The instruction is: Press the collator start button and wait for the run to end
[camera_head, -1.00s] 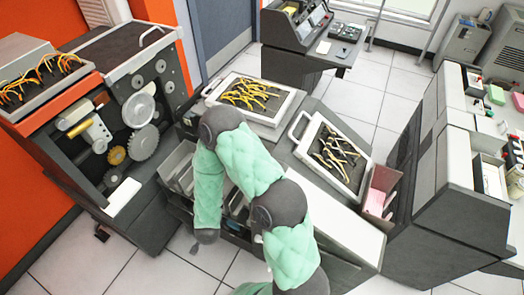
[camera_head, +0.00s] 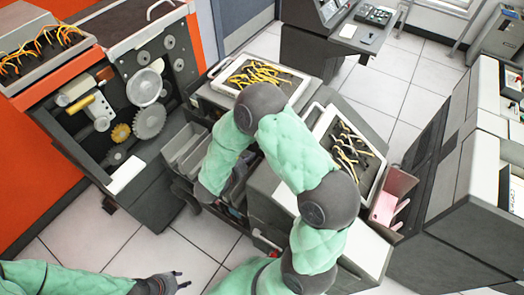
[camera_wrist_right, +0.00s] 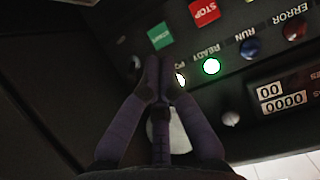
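The collator's control panel fills the right wrist view. Its green start button (camera_wrist_right: 160,36) is left of the red STOP button (camera_wrist_right: 204,12). The READY light (camera_wrist_right: 211,67) glows green, while the RUN light (camera_wrist_right: 250,48) and ERROR light (camera_wrist_right: 295,28) look dark. The counter (camera_wrist_right: 283,99) reads zeros. My right gripper (camera_wrist_right: 159,62) is shut and empty, its fingertips just below the start button in the picture; contact is not visible. In the head view my right arm hides it. My left gripper (camera_head: 182,280) is at the bottom left, its fingertips apart, holding nothing.
Grey bins (camera_head: 180,145) are on the machine by my right arm. Pink cards (camera_head: 385,208) sit in a side pocket. An orange machine with exposed gears (camera_head: 149,122) is at left; a grey cabinet (camera_head: 455,215) is at right. Floor (camera_head: 85,235) is clear at lower left.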

